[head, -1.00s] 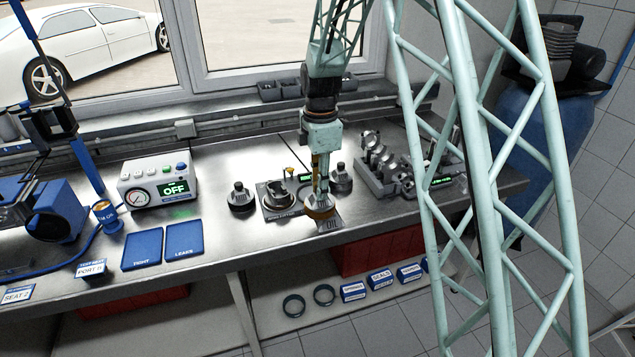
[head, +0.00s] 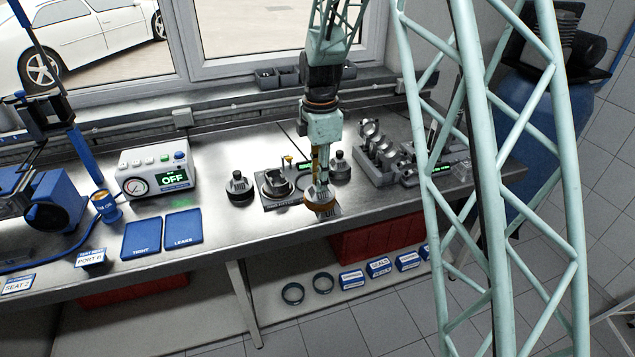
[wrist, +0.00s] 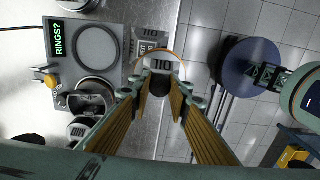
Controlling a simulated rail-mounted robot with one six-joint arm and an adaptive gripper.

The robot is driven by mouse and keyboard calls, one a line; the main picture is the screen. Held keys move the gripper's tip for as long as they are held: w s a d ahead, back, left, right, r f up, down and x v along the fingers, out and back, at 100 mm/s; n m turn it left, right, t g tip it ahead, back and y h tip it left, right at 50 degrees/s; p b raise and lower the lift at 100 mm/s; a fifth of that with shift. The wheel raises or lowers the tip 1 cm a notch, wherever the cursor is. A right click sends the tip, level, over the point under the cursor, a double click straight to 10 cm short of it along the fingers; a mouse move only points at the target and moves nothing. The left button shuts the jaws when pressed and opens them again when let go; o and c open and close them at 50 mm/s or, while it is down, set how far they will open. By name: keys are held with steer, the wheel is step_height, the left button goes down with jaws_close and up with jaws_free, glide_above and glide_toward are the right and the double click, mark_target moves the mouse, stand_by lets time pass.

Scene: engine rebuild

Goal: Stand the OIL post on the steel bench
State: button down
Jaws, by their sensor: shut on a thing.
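My gripper (head: 320,190) points down at the front edge of the steel bench (head: 215,215). It is shut on the OIL post (wrist: 160,66), whose pale OIL label shows between the fingertips in the wrist view. A thin orange rim surrounds the held end. In the head view the post (head: 322,197) shows as a brownish round shape below the fingers.
A plate with a RINGS? display (wrist: 62,40) lies left of the gripper in the wrist view. Dark round parts (head: 239,188) and (head: 341,166) stand close by. Blue TIGHT and LEAKS mats (head: 142,238) lie left. Open floor (wrist: 225,130) lies past the bench edge.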

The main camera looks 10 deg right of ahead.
steer(key=shift+s, duration=0.1)
steer(key=shift+s+a+p, duration=0.35)
steer(key=shift+s+a, duration=0.05)
steer(key=shift+s, duration=0.05)
steer(key=s+a+f+p, duration=0.1)
steer(key=s+a+p, duration=0.4)
steer(key=s, duration=0.7)
steer(key=shift+s+a+f, duration=0.15)
steer(key=shift+a+f, duration=0.1)
steer(key=shift+a, duration=0.65)
steer(key=w+a+f+p, duration=0.1)
steer(key=w+a+p, duration=0.1)
steer(key=w, duration=1.4)
steer(key=shift+a+f, duration=0.15)
steer(key=shift+f, duration=0.1)
steer(key=shift+f, duration=0.15)
steer(key=shift+f+p, duration=0.35)
steer(key=shift+f, duration=1.25)
